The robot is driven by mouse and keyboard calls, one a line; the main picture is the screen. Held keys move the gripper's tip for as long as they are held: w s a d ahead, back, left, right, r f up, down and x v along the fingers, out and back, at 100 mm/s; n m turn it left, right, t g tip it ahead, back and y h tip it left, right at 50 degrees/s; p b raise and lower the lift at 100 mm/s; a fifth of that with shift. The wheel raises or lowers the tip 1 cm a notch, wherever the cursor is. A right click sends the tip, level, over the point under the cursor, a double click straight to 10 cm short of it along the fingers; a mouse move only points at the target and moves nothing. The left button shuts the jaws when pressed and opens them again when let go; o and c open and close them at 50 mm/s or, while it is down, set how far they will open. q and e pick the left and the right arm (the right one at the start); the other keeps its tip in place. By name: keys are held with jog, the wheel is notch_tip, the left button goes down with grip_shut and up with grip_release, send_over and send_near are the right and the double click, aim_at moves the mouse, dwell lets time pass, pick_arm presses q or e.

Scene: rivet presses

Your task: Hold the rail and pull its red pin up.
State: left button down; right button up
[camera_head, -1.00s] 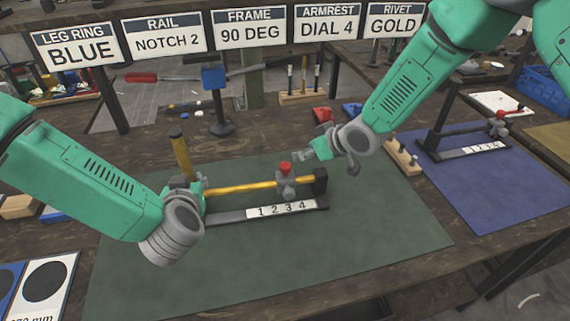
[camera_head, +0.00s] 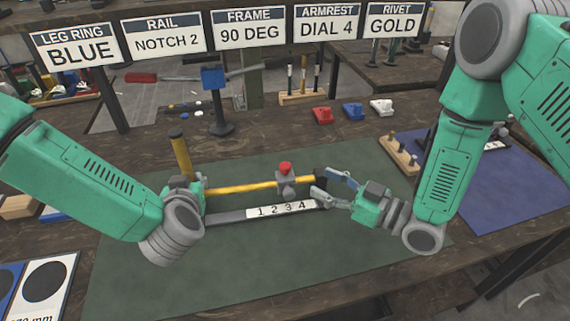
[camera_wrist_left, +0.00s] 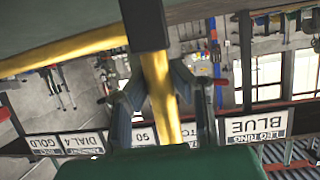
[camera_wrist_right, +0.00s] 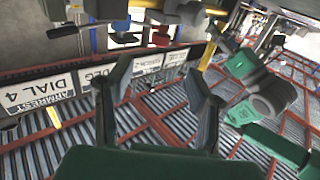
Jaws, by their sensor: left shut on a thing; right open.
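The rail is a yellow bar (camera_head: 240,188) with a dark base and a strip marked 1 2 3 4 (camera_head: 281,209). A grey slider (camera_head: 286,185) sits on the bar near its right end, topped by the red pin (camera_head: 286,168). My left gripper (camera_head: 187,187) is at the rail's left end, by the upright yellow post (camera_head: 180,158). In the left wrist view its fingers close around a yellow bar (camera_wrist_left: 161,95). My right gripper (camera_head: 322,183) is open at the rail's right end, right of the pin; whether it touches the black end block is unclear.
A blue-topped stand (camera_head: 213,78) is behind the rail. Red (camera_head: 322,115), blue (camera_head: 353,111) and white (camera_head: 382,106) small parts lie behind. A wooden peg block (camera_head: 400,155) stands at right. The green mat (camera_head: 270,265) is clear in front.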

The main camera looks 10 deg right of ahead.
aim_at(285, 164)
jog(key=x, duration=1)
jog(key=shift+w+a, duration=0.2)
grip_shut()
